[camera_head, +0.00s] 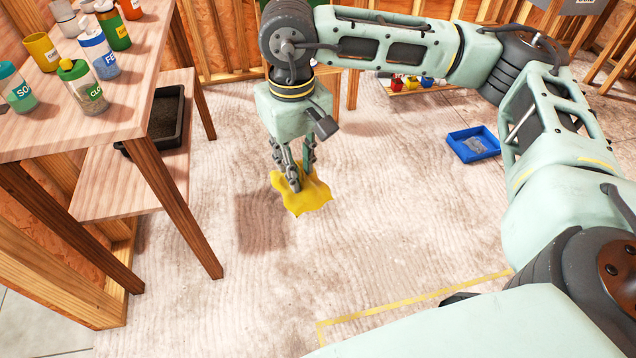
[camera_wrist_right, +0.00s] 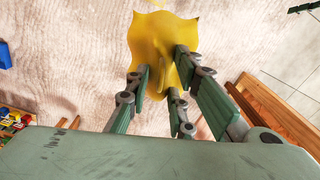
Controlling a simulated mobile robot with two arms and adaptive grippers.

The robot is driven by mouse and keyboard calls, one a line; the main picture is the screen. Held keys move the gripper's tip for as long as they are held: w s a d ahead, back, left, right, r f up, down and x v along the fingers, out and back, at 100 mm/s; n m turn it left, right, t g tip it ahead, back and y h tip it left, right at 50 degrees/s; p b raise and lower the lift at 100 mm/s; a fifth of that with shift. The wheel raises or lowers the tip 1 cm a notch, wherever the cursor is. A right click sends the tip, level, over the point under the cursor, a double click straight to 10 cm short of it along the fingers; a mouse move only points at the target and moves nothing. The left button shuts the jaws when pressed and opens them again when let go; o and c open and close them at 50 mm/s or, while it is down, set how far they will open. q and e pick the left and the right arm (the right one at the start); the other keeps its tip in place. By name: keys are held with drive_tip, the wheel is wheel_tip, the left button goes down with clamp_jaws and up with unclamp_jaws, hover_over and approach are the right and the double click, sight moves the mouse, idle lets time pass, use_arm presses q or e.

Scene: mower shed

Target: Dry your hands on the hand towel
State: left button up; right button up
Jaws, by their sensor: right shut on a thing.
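A yellow cloth (camera_head: 303,196), which looks like the hand towel, hangs from my right gripper (camera_head: 294,177) above the floor in the head view. The fingers are shut on its upper part, and its lower part spreads out below them. In the right wrist view the yellow cloth (camera_wrist_right: 158,45) shows bunched between and beyond the fingertips of my right gripper (camera_wrist_right: 165,75). My left gripper is not in either view.
A wooden table (camera_head: 130,50) with several labelled bottles stands at the left. A lower bench (camera_head: 100,200) carries a black tray (camera_head: 184,128). A blue bin (camera_head: 456,150) lies on the floor at the right. The floor below the cloth is clear.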

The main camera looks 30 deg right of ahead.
drive_tip(key=shift+r, duration=0.35)
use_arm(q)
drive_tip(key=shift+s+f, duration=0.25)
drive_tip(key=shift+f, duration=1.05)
use_arm(e)
drive_tip(key=shift+r, duration=0.15)
drive_tip(key=shift+f, duration=0.45)
drive_tip(key=shift+f+b, duration=0.1)
drive_tip(key=shift+b, duration=0.25)
drive_tip(key=shift+f, duration=0.2)
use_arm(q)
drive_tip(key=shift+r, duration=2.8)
